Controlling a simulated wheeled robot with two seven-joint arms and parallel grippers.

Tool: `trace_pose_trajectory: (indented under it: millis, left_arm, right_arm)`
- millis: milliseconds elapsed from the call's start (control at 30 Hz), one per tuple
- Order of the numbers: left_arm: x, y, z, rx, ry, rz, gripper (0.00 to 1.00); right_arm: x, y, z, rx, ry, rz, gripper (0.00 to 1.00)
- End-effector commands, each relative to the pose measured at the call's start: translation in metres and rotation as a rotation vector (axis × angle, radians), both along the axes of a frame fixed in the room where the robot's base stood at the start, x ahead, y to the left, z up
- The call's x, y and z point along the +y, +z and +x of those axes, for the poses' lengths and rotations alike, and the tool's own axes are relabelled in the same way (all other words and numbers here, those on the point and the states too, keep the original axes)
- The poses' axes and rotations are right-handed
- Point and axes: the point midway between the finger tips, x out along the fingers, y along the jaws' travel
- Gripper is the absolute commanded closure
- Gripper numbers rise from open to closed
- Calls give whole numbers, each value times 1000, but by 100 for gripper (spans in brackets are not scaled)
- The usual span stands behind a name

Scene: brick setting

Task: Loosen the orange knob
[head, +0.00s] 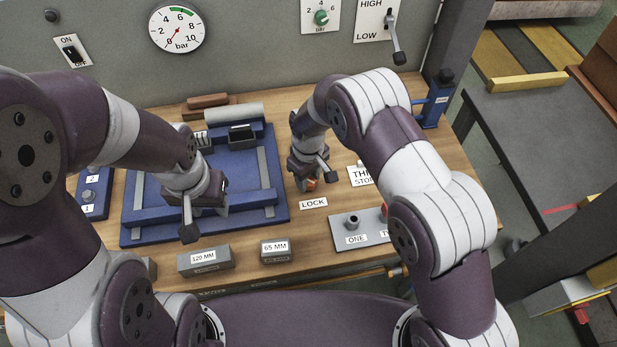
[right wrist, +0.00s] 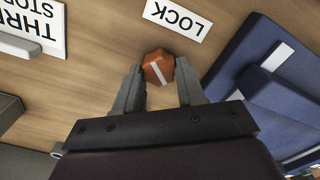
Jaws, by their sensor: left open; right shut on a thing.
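The orange knob (right wrist: 158,68) shows in the right wrist view on the wooden bench, with a pale stripe across its top. It lies near the LOCK label (right wrist: 178,18). My right gripper (right wrist: 158,85) is shut on the knob, with one finger on each side. In the head view only a little of the orange knob (head: 311,184) shows under my right gripper (head: 305,182), left of the THREAD STOP label, which my arm partly covers. My left gripper (head: 205,208) is open over the front part of the blue frame (head: 130,225).
Grey blocks marked 120 MM (head: 205,262) and 65 MM (head: 275,252) stand at the bench front. A grey plate marked ONE (head: 345,228) with pegs is right of the LOCK label. A panel with a pressure gauge (head: 177,27) and levers stands behind.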

Motion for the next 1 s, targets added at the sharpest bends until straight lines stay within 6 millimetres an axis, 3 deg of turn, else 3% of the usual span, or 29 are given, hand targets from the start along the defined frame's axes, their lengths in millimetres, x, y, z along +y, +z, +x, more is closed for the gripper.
trace_pose_trajectory:
  millis: [500, 1000]
  left_arm:
    - [0, -12, 0, 0, 0, 0, 57]
    - [0, -15, 0, 0, 0, 0, 57]
  right_arm:
    - [1, 1, 0, -3, 450, 1, 91]
    - [1, 2, 0, -4, 658, 1, 91]
